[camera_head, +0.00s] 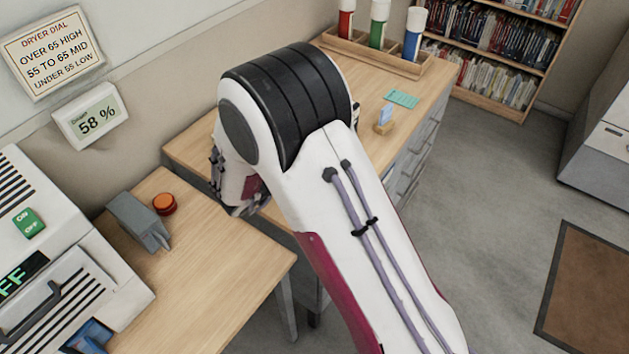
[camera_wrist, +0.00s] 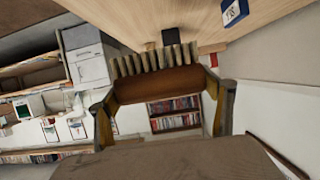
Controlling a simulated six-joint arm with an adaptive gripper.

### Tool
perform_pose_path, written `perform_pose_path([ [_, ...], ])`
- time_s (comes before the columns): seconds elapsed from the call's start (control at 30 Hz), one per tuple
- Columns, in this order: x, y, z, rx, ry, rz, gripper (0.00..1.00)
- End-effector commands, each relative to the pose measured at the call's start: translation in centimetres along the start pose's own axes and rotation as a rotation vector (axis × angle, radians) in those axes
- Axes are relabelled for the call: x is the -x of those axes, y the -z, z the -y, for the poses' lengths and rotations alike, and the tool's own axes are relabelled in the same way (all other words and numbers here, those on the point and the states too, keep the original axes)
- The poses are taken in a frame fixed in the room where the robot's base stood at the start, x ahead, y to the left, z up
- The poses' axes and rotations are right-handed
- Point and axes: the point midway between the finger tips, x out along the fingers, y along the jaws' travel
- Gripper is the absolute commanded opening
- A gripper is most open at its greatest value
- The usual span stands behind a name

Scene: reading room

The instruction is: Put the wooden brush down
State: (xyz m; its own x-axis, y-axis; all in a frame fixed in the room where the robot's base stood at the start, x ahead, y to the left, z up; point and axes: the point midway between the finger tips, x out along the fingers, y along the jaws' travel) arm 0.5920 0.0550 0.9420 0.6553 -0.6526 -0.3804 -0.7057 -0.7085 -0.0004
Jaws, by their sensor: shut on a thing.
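The wooden brush (camera_wrist: 160,86) shows in the wrist view as a brown wooden block with a row of pale bristles along its upper edge. My gripper (camera_wrist: 162,98) is shut on it, one finger at each end. The bristles point toward a light wood surface (camera_wrist: 125,18) at the top of that view. I cannot tell whether they touch it. In the head view my arm hides the brush and most of the gripper, above the gap between the near wooden desk (camera_head: 225,280) and the far wooden counter (camera_head: 190,150).
On the near desk are a grey device (camera_head: 138,222) and an orange-red button (camera_head: 164,204). A white machine (camera_head: 70,270) stands left. The near desk's front is clear.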

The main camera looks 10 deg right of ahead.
Motion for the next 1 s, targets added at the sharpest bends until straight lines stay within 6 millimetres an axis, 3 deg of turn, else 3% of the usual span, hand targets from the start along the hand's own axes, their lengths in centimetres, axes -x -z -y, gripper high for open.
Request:
perform_pose_path([
  [0.5,-2.0,-4.9,0.0,0.001,0.000,0.000,0.56],
  [1.0,-2.2,-5.3,0.0,0.000,0.000,0.000,0.56],
])
